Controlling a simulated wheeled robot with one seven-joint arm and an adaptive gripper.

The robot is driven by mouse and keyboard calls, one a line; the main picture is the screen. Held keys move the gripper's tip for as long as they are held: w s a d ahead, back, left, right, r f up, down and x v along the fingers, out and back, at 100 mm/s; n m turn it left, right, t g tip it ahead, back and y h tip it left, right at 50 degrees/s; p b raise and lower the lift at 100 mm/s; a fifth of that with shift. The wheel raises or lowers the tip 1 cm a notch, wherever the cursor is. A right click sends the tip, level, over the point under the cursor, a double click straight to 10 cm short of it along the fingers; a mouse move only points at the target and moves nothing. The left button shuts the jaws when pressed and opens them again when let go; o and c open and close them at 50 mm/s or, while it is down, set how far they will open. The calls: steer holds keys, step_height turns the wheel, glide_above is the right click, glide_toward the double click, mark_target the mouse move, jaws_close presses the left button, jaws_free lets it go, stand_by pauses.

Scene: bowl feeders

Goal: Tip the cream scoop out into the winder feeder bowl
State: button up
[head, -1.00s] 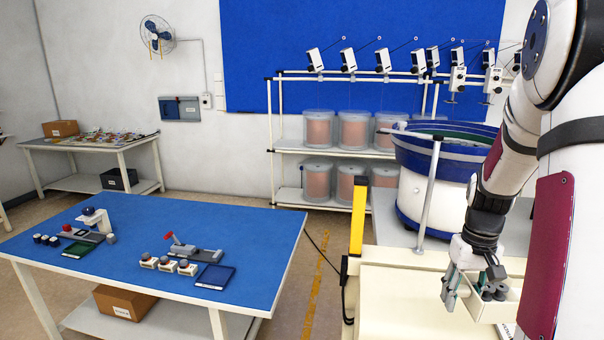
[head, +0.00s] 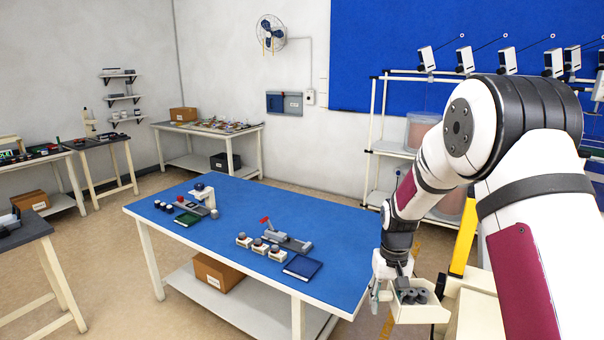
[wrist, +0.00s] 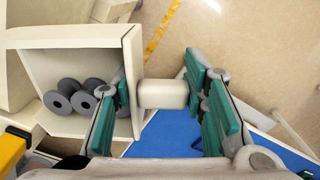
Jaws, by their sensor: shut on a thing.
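The cream scoop (head: 420,311) is an open box with several dark grey spool-like parts inside. In the wrist view the scoop (wrist: 75,42) lies left of the fingers, with the grey parts (wrist: 80,97) gathered in it. My gripper (head: 384,290) is shut on the scoop's cream handle (wrist: 162,94), which sits between the green finger pads. The scoop is held up in the air near the right corner of the blue table. The winder feeder bowl is mostly hidden behind my arm at the right; only a dark blue sliver shows there.
The blue-topped table (head: 240,232) carries a red-levered fixture (head: 285,238), small round parts and a dark blue tray (head: 302,266). A yellow post (head: 463,240) stands right of the scoop, beside a cream bench (head: 470,310).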

steer(key=shift+w+a+f, duration=0.15)
steer(key=shift+a+f, duration=0.05)
steer(key=shift+a, duration=0.4)
steer(key=shift+w+a+f, duration=0.15)
steer(key=shift+a, duration=0.45)
